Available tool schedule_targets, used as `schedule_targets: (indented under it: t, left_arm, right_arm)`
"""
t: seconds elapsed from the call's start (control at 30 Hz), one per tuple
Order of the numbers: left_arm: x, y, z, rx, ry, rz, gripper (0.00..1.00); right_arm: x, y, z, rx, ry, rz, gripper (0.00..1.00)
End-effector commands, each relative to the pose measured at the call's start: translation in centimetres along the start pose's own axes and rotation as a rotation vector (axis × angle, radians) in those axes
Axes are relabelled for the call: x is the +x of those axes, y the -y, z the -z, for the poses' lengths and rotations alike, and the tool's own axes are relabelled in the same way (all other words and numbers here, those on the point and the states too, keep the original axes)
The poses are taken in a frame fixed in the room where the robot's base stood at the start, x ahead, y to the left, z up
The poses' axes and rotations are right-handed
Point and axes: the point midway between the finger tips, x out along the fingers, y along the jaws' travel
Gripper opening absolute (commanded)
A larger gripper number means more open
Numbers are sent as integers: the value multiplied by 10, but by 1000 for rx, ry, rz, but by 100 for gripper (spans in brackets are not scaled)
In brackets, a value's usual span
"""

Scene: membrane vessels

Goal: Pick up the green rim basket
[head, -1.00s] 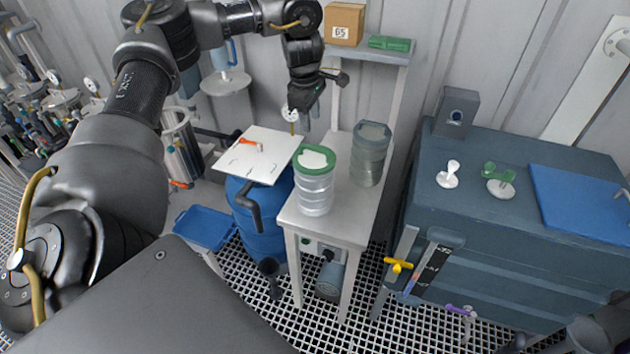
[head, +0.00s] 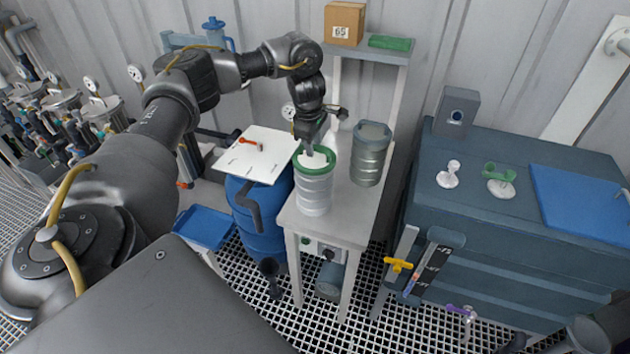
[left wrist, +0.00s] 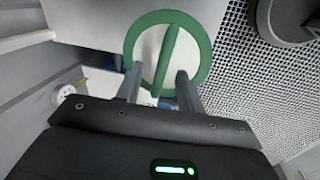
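The green rim basket (head: 314,190) is a pale ribbed cylinder standing upright at the front of the small white table. From above, in the left wrist view, its green rim (left wrist: 202,38) rings a white inside, with a green bar (left wrist: 167,58) across the middle. My left gripper (head: 309,149) points down at the basket's top in the head view. In the left wrist view its two fingers (left wrist: 158,82) are apart, one each side of the line of the bar, with nothing gripped. Whether they touch the basket is unclear. My right gripper does not show.
A grey-rimmed basket (head: 370,155) stands close behind on the white table (head: 335,232). A white board (head: 250,165) with an orange-handled tool lies over a blue barrel (head: 262,225) at left. A shelf holding a box (head: 344,23) rises behind.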

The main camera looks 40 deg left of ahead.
Motion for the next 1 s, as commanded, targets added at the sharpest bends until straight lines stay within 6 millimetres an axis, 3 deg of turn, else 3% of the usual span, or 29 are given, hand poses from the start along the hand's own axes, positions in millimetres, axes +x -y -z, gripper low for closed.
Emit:
schedule_targets:
  t: [0.27,0.57,1.0]
  left_arm:
    - [4,0,0,0,0,-2,38]
    - [4,0,0,0,0,-1,1]
    - [4,0,0,0,0,-2,0]
  right_arm:
    - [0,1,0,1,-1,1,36]
    - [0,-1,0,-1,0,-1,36]
    - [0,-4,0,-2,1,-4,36]
